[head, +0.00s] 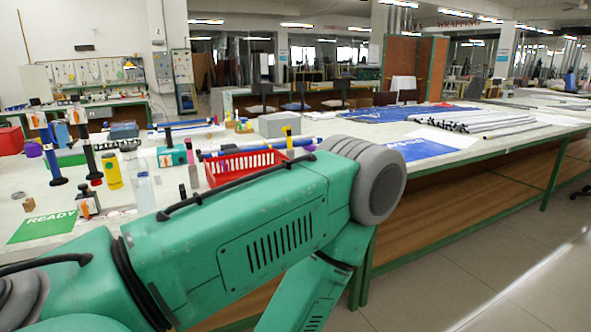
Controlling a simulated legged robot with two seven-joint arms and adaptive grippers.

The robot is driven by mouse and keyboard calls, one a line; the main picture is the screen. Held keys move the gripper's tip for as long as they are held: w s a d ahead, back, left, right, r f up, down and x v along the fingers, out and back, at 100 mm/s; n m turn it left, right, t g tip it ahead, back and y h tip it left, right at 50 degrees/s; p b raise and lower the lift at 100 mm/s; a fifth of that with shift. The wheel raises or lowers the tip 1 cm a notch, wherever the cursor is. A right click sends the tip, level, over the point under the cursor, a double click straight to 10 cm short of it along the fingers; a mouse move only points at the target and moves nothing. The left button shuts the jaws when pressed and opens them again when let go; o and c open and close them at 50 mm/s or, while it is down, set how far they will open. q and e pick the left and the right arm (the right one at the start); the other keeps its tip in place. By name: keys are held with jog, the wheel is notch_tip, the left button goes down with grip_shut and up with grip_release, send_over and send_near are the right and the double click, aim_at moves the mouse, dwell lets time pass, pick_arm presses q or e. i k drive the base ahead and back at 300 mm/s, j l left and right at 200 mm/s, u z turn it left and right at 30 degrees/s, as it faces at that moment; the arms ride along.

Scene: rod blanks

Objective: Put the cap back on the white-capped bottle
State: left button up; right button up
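A pale, see-through bottle (144,192) stands upright on the white table at the left, just behind my green arm. I cannot make out a loose white cap. My green arm fills the lower left and middle of the head view, with its elbow at the table's near edge and its lower link dropping out of the picture. Neither gripper is in view.
A red basket (246,166), a green "READY" mat (44,227), a teal box (172,156), a grey box (279,124) and several upright tools crowd the table. Metal rods (490,123) and a blue sheet (420,150) lie to the right. Open floor (480,260) is at right.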

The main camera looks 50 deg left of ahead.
aim_at(138, 166)
jog(key=u, duration=2.5)
jog(key=i+j, duration=0.05)
